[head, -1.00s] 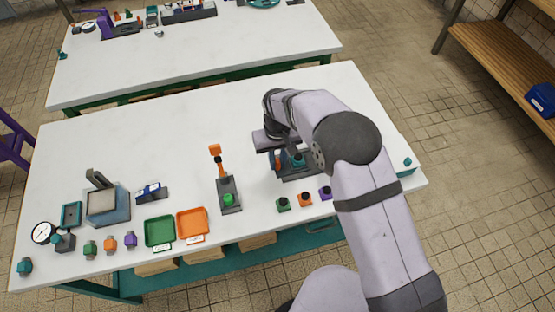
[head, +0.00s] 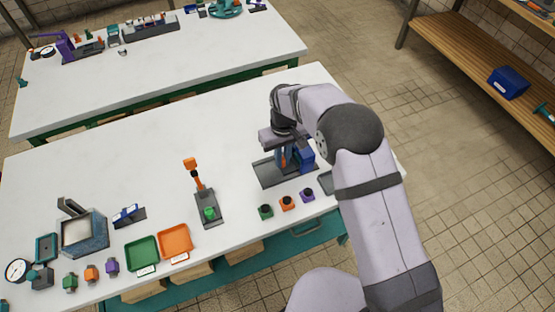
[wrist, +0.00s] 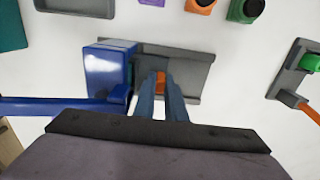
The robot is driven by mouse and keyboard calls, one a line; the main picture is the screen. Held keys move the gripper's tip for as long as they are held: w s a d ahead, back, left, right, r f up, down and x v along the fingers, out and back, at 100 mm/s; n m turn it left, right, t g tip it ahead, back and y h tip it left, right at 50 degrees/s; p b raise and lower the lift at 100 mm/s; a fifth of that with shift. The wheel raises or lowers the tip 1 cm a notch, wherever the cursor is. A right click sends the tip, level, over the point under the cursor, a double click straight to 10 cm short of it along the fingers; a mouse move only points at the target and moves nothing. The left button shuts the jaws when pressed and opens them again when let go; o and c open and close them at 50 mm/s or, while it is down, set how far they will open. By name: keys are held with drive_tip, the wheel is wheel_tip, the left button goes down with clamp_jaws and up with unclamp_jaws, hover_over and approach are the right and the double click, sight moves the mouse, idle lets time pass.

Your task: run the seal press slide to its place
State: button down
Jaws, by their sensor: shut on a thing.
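The seal press has a dark grey base (head: 268,177) on the near table, with a blue block (head: 306,158) at its right end. In the wrist view the block (wrist: 106,66) stands at the left over the grey base (wrist: 200,70). An orange grip piece (wrist: 160,82) shows between my fingers. My gripper (head: 284,160) is over the middle of the base, shut on this orange piece, with the blue block close beside it. My fingers also show in the wrist view (wrist: 159,100). The lower part of the orange piece is hidden by the fingers.
Green, orange and purple small parts (head: 287,203) stand in front of the press. A grey stand with a green knob (head: 209,213) is to the left. A blue bar (wrist: 55,105) reaches in from the left of the wrist view. The tabletop behind the press is clear.

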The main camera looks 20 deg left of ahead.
drive_tip(key=c, duration=1.8)
unclamp_jaws()
drive_tip(key=shift+w+d, duration=0.15)
drive_tip(key=shift+w, duration=0.1)
drive_tip(key=shift+s, duration=0.15)
drive_tip(key=shift+s+a, duration=0.4)
drive_tip(key=shift+a, duration=0.15)
drive_tip(key=s+a, duration=0.5)
drive_tip(key=shift+s+a+r+p, duration=0.2)
drive_tip(key=shift+s+a+p, duration=0.2)
wheel_tip(320, 180, up, 7)
drive_tip(key=b, duration=0.3)
drive_tip(key=w+d+r+m, duration=0.1)
drive_tip(key=w+d+m, duration=0.1)
drive_tip(key=d, duration=0.7)
drive_tip(key=w+d+r+m, duration=0.1)
drive_tip(key=d+r, duration=0.1)
drive_tip(key=d, duration=0.7)
drive_tip(key=s+d+m+b, duration=0.1)
drive_tip(key=s+d+m, duration=0.2)
drive_tip(key=d, duration=1.3)
drive_tip(key=shift+s+f+m+b, duration=0.35)
drive_tip(key=shift+s+m, duration=0.05)
drive_tip(key=shift+s, duration=1.3)
